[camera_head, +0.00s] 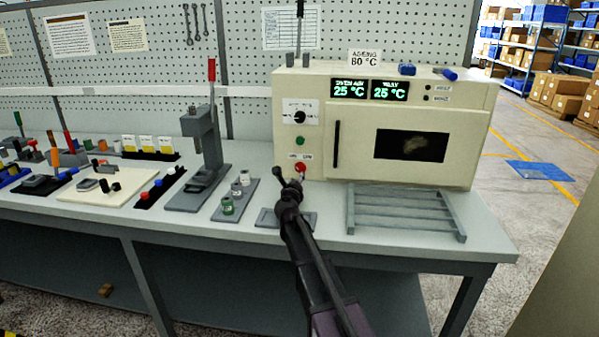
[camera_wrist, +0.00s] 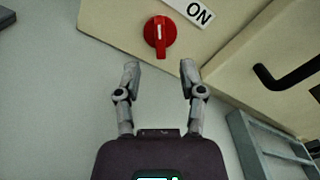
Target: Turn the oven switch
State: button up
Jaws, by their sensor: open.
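The oven (camera_head: 470,110) is a cream box on the bench, with two green displays each reading 25 °C. Its red rotary switch (camera_head: 300,168) sits low on the left of the front panel. In the wrist view the red switch (camera_wrist: 160,34) shows at the top, its ridge upright in the picture, below and left of an ON label (camera_wrist: 198,13). My gripper (camera_wrist: 158,68) is open and empty, its two fingertips apart just below the switch and not visibly touching it. In the head view my gripper (camera_head: 288,186) is in front of the switch and hides part of the panel's lower edge.
A grey rack (camera_head: 405,232) lies on the bench at right, before the oven door with its dark handle (camera_head: 336,144). A press with a red lever (camera_head: 211,70) and a grey holder with several small cylinders (camera_head: 228,207) stand at left.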

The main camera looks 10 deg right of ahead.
aim_at(299, 171)
jog(key=shift+x, duration=3.25)
grip_shut()
